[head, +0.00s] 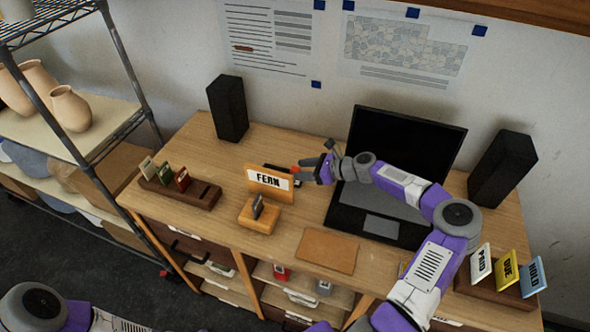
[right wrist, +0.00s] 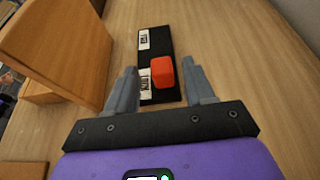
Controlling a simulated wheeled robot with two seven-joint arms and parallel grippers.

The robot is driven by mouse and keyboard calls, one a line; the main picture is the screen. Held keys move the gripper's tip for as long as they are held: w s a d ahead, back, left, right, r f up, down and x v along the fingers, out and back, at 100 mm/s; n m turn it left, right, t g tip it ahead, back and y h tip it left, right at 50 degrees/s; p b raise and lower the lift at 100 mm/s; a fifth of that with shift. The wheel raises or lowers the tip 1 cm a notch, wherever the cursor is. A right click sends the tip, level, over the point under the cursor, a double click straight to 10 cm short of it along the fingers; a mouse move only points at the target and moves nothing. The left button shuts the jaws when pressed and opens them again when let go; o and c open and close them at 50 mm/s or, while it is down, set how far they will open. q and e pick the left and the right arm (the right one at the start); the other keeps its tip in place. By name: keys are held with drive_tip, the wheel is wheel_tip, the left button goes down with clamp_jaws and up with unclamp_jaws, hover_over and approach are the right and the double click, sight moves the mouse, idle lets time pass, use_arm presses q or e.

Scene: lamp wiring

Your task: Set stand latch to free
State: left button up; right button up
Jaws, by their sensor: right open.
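The stand is an orange-brown wooden board with a FERN card (head: 269,179), upright on the desk; its back (right wrist: 60,50) shows in the right wrist view. Behind it lies a black latch plate (head: 276,168), also in the right wrist view (right wrist: 154,38), with two small white labels too small to read. A red latch knob (right wrist: 162,72) sits on the plate, beside the lower label in that view. My right gripper (right wrist: 159,66) is open, its fingers on either side of the knob with gaps; in the head view the gripper (head: 308,170) is behind the stand's right edge. My left gripper is out of view.
A small wooden block with a dark tag (head: 259,214) stands in front of the board. A tag rack (head: 180,192) is left, a laptop (head: 405,145) right, and a brown mat (head: 328,251) in front. Speakers (head: 228,108) and a card holder (head: 500,286) stand farther out.

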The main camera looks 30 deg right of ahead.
sight(298, 169)
drive_tip(key=x, duration=0.3)
drive_tip(key=shift+w+f, duration=0.1)
drive_tip(key=shift+w, duration=0.05)
clamp_jaws()
